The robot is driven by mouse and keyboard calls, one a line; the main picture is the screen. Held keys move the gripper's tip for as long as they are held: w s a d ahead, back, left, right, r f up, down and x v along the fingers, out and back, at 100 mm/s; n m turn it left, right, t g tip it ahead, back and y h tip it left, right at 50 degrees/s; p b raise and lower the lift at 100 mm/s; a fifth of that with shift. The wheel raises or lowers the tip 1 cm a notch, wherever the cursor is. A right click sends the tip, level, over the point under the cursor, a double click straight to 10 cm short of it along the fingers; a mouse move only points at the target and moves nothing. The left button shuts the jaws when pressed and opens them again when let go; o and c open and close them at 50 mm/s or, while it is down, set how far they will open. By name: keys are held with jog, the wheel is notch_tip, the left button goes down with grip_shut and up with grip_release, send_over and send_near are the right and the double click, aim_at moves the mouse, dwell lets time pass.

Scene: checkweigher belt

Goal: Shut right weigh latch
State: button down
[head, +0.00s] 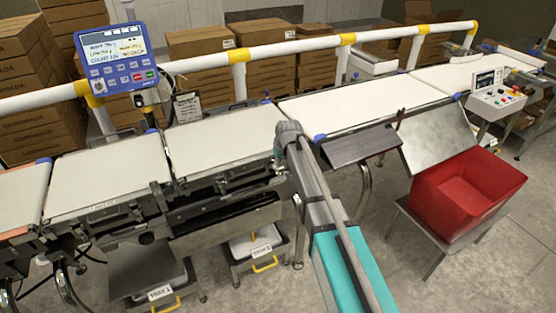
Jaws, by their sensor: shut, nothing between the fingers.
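The weigh belt (225,140) is the pale conveyor section in the middle left, with dark metal brackets and levers along its near side. The right weigh latch is not clearly distinguishable; the hardware at that belt's right end (255,184) is small and partly covered by my arm. I cannot tell whether the latch is open or shut. My gripper (280,169) is small and dark, beside the belt's near right corner, below my wrist. Its fingers are shut with nothing seen between them. I cannot tell whether it touches the latch hardware.
A blue weigh display (116,57) stands behind the left belts. A white and yellow rail (290,50) runs behind the conveyor. A dark chute (358,146) and a red bin (465,192) are to the right of my arm. Labelled trays (262,252) sit below the weigh belt.

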jog(key=shift+s+d+f, duration=0.1)
jog(key=shift+s+f, duration=0.05)
jog(key=shift+f, duration=0.25)
jog(key=shift+s+a+f+b, duration=0.15)
jog(key=shift+s+a+b, duration=0.05)
jog(key=shift+b, duration=0.25)
